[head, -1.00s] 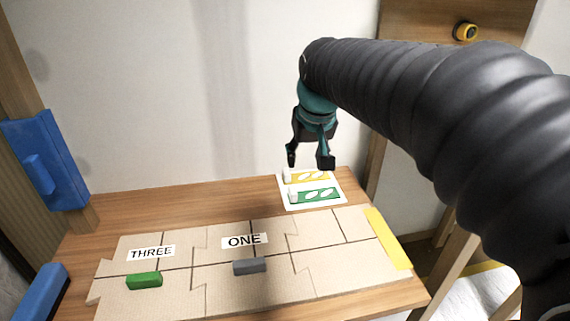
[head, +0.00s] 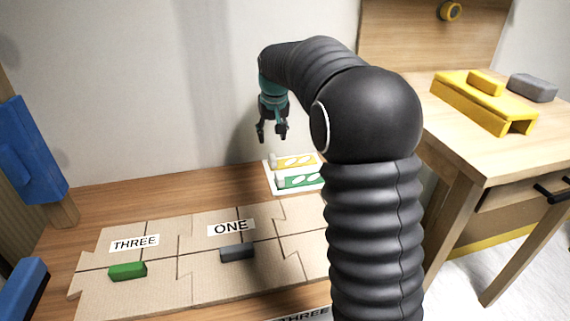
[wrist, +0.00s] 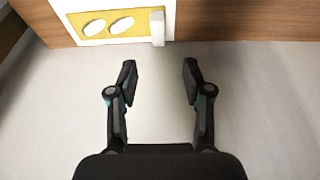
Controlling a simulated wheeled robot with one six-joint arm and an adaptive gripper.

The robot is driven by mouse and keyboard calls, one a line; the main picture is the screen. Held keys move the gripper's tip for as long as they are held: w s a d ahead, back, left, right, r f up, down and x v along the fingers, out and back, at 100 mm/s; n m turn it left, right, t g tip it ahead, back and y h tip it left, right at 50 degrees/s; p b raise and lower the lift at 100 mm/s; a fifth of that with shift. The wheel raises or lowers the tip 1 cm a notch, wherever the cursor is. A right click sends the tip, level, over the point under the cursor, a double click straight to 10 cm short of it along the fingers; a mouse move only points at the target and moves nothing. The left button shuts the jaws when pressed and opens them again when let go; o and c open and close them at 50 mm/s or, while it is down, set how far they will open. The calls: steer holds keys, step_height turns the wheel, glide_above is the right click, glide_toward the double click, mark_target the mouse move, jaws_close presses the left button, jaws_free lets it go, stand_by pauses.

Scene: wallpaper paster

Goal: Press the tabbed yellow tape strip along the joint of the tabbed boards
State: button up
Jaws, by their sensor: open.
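The yellow tape strip (head: 303,160) has white ovals and a pale raised tab (head: 273,162) at its left end. It lies on a white card at the back of the workbench, behind a green strip (head: 304,181). In the wrist view the yellow strip (wrist: 104,25) and its pale tab (wrist: 157,28) show at the top. The tabbed boards (head: 215,280) lie interlocked on the bench in front, with joint lines between them; my arm hides their right end. My gripper (head: 271,138) is open and empty above and slightly left of the card; its fingers (wrist: 160,72) are apart from the tab.
A green block (head: 128,271) and a grey block (head: 238,253) sit on the boards beside labels THREE (head: 134,244) and ONE (head: 231,228). Blue parts (head: 30,150) stand at left. A second table at right holds a yellow holder (head: 480,105) and a grey block (head: 533,88).

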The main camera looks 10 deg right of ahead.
mark_target(273, 157)
steer(key=x, duration=0.3)
steer(key=shift+f, duration=0.25)
steer(key=shift+s+b+x, duration=0.2)
steer(key=shift+b+x, duration=0.15)
steer(key=shift+x, duration=0.95)
steer(key=shift+s+b+x, duration=0.2)
steer(key=shift+b+x, duration=0.1)
steer(key=shift+x, duration=1)
steer(key=shift+d+f, duration=0.1)
steer(key=shift+d, duration=0.05)
jaws_close()
